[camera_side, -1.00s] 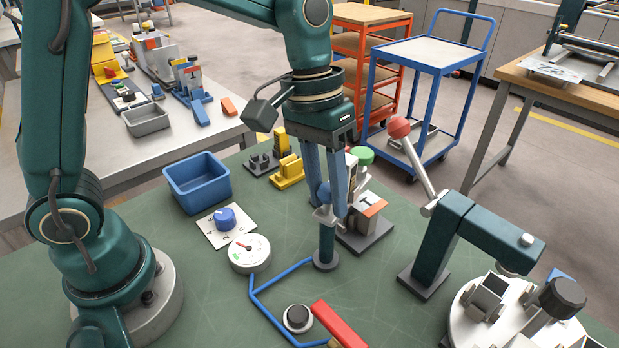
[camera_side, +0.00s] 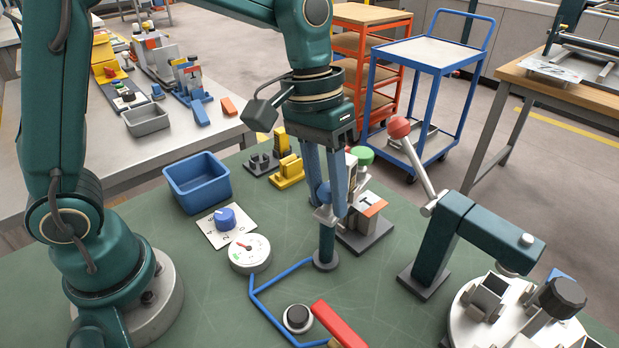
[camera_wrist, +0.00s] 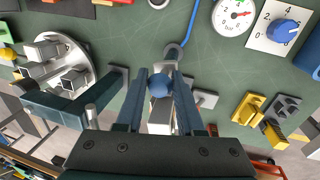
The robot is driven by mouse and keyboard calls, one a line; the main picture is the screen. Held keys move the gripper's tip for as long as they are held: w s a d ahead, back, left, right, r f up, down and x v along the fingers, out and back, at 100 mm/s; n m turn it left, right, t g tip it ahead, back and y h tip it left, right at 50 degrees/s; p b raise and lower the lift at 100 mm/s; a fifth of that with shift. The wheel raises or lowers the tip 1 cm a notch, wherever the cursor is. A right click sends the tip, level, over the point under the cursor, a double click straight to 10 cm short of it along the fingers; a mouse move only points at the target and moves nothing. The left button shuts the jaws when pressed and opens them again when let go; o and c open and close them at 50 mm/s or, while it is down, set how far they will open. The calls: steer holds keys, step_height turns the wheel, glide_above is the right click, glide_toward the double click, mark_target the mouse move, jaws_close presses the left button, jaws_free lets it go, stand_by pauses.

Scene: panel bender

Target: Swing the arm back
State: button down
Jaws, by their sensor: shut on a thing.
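A blue ball knob (camera_wrist: 160,84) sits between the two blue-grey fingers of my gripper (camera_wrist: 160,92) in the wrist view. It also shows in the side view (camera_side: 324,193), partly covered by a finger. My gripper (camera_side: 330,206) points down and is shut on this knob. The knob is beside the top of an upright blue-grey post (camera_side: 326,240), which stands on a round foot on the green bench. A light grey part shows behind the knob in the wrist view; the fingers hide how it joins the post.
A toggle press with a red ball lever (camera_side: 400,128) is to the right, beside a round fixture plate (camera_side: 462,312). A gauge (camera_side: 250,253), dial (camera_side: 225,219) and blue bin (camera_side: 197,182) are left.

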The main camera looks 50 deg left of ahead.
steer(key=shift+r+n, duration=0.1)
steer(key=shift+n, duration=0.6)
steer(key=shift+w+n+t, duration=0.1)
steer(key=shift+n+t, duration=0.2)
steer(key=shift+n, duration=0.9)
steer(key=shift+d+n+t+y, duration=0.1)
steer(key=shift+n+t+y, duration=0.25)
steer(key=shift+n, duration=1.55)
steer(key=shift+w+n+t+y, duration=0.15)
steer(key=shift+n+t+y, duration=0.1)
steer(key=shift+n, duration=2.95)
steer(key=shift+n+y, duration=0.3)
steer(key=shift+n, duration=0.3)
steer(key=c, duration=0.5)
jaws_free()
steer(key=shift+c, duration=0.2)
steer(key=shift+s+r, duration=0.25)
steer(key=shift+r, duration=1)
steer(key=shift+s+r, duration=0.25)
steer(key=shift+r, duration=0.95)
